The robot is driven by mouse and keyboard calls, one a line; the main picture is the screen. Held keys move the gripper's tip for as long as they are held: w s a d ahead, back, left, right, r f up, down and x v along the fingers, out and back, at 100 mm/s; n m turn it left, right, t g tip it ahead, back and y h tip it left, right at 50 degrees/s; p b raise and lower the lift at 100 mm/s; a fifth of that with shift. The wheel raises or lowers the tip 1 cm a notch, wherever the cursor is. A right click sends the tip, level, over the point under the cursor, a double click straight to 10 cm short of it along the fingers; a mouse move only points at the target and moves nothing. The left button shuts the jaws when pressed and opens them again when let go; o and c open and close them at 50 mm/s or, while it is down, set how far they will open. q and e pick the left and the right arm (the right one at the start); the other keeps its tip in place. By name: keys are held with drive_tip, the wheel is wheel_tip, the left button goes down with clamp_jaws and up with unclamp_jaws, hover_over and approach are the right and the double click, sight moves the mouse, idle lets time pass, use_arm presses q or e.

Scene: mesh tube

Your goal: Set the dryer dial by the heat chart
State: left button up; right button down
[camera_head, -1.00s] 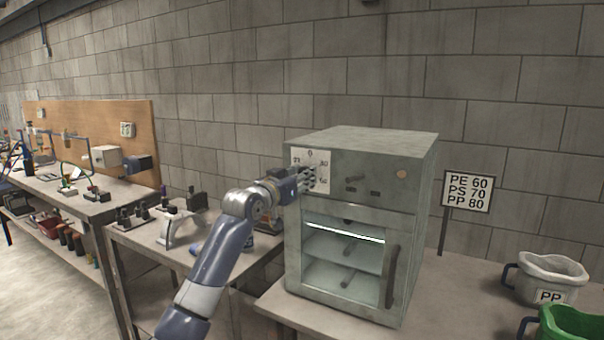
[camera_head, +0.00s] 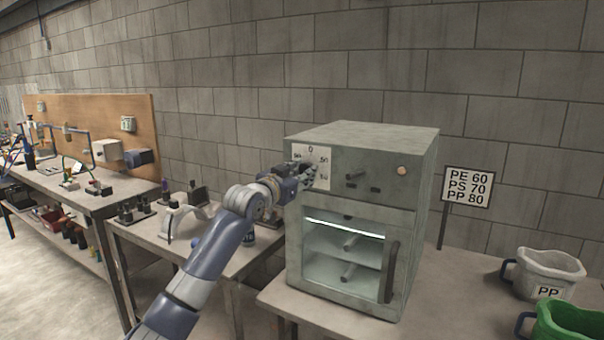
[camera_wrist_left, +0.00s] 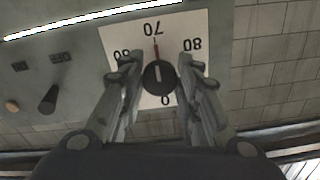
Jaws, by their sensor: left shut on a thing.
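The grey dryer (camera_head: 362,196) stands on the table with a white dial plate (camera_head: 325,153) at its upper left front. In the left wrist view the plate appears upside down, marked 0, 60, 70 and 80. In the head view the gripper hides the dial. The heat chart (camera_head: 467,187) reads PE 60, PS 70, PP 80. My right gripper is out of view.
A white bin (camera_head: 543,268) labelled PP and a green bin (camera_head: 568,322) stand right of the dryer. The dryer door has a dark handle (camera_head: 390,272). A side table (camera_head: 190,240) with small equipment is on the left.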

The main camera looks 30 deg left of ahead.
use_arm(q)
drive_tip(key=o, duration=1.1)
drive_tip(key=shift+f, duration=0.1)
drive_tip(key=shift+c, duration=0.2)
drive_tip(key=s, duration=1.2)
